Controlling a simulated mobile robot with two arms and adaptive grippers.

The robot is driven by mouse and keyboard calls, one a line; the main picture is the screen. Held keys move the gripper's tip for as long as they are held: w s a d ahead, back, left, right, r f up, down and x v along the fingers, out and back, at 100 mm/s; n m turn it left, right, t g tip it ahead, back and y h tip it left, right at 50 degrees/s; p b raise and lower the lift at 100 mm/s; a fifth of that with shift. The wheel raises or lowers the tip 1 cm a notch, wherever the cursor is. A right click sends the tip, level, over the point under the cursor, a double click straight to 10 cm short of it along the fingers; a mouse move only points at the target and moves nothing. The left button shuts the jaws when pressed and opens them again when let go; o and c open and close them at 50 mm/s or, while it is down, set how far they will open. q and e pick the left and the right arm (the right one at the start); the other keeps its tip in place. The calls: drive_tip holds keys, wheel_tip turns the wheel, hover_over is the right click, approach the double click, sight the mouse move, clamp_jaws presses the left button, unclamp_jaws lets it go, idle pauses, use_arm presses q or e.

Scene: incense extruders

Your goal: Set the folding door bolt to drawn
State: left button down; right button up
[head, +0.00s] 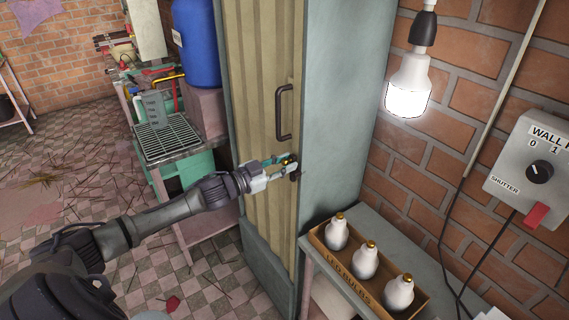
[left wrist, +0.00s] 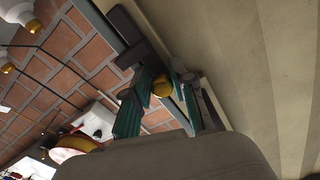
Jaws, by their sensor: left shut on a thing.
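The tan ribbed folding door (head: 258,90) stands upright in the grey-blue cabinet frame (head: 340,90), with a dark vertical handle (head: 280,112) near its right edge. The door bolt (head: 290,160) is below the handle, at the door's edge. My left gripper (head: 282,165) reaches in from the left and is shut on the bolt's small yellow knob. In the left wrist view the knob (left wrist: 163,87) sits between the teal finger pads. The fingers hide much of the bolt, so I cannot tell how far it is slid. My right gripper is not in view.
A box of LED bulbs (head: 340,258) sits on a grey table (head: 355,215) right of the door. A wall switch box (head: 535,165) and a lit bulb (head: 409,88) are at the right. A blue barrel (head: 196,42) and a sink stand left of the door.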

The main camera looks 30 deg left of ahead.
sight(295, 150)
use_arm(q)
wheel_tip(295, 150, up, 3)
drive_tip(key=p, duration=0.2)
drive_tip(key=shift+r+p, duration=0.15)
drive_tip(key=shift+p, duration=0.25)
drive_tip(key=c, duration=1)
unclamp_jaws()
drive_tip(key=shift+f, duration=0.2)
drive_tip(key=shift+s+a, duration=0.15)
drive_tip(key=shift+s, duration=0.1)
drive_tip(key=v, duration=1.1)
drive_tip(key=shift+s, duration=0.25)
